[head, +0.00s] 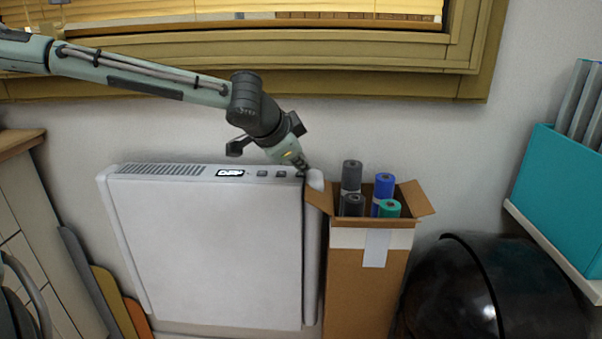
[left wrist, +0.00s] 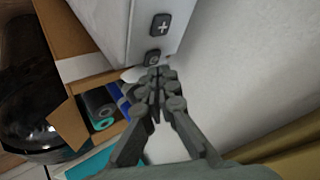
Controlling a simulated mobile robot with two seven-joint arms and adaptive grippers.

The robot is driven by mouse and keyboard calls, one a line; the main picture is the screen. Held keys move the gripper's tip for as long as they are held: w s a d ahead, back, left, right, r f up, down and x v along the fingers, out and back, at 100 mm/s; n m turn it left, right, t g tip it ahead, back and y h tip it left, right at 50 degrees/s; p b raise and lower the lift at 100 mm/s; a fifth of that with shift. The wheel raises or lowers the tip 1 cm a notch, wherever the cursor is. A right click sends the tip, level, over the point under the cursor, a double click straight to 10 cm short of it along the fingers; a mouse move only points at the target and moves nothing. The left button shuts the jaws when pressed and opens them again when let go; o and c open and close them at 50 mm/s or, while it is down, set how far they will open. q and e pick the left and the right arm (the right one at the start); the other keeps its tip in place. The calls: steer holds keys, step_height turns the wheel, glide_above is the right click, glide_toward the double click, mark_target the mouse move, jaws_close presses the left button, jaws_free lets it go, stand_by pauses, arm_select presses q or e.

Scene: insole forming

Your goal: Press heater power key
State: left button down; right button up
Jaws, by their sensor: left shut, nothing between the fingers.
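The white heater (head: 215,245) stands against the wall under the window, with a vent, a small lit display (head: 230,173) and a row of dark keys along its top. My left gripper (head: 305,168) reaches down to the right end of that row, its fingers shut and empty. In the left wrist view the plus key (left wrist: 160,24) shows clear. The power key (left wrist: 153,57) lies just beyond the closed fingertips (left wrist: 155,75), partly covered by them. I cannot tell whether the tips touch the key. My right gripper is not in view.
An open cardboard box (head: 365,285) with several dark, blue and green rolls stands close at the heater's right. A glossy black round object (head: 490,290) and a teal bin (head: 565,190) are further right.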

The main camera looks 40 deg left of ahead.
mark_target(301, 179)
arm_select(q)
steer(key=shift+f, duration=0.1)
stand_by(0.4)
steer(key=shift+f+b, duration=0.35)
steer(key=shift+f, duration=0.05)
steer(key=shift+r+p, duration=0.45)
steer(key=shift+p, duration=0.05)
steer(key=shift+r, duration=0.1)
step_height(301, 179, up, 6)
steer(key=p, duration=0.6)
